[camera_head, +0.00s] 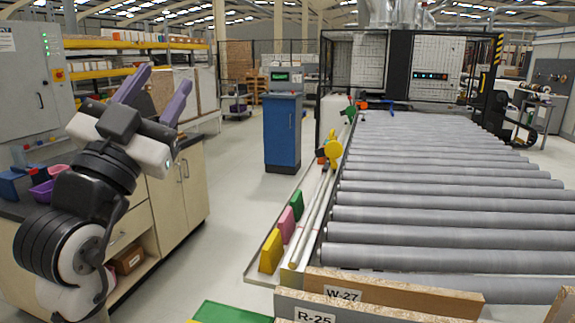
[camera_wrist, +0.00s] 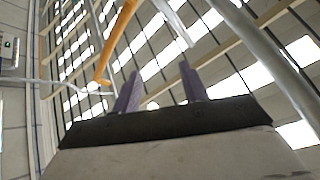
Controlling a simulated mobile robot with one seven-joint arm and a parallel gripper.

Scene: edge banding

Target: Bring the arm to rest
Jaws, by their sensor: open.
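My gripper (camera_head: 152,92) is at the left in the head view, raised above the workbench, with its two purple fingers pointing up and apart. It is open, and nothing shows between the fingers. In the wrist view the two purple fingers (camera_wrist: 160,92) stand apart at the bottom middle, with only the ceiling behind them. My arm is folded at the left, in front of the bench.
A workbench (camera_head: 185,188) with bins stands at the left behind my arm. A blue cabinet (camera_head: 283,132) stands mid-floor. A roller conveyor (camera_head: 450,190) fills the right. Labelled boards (camera_head: 395,292) lie at the front. Clear floor (camera_head: 205,255) lies between bench and conveyor.

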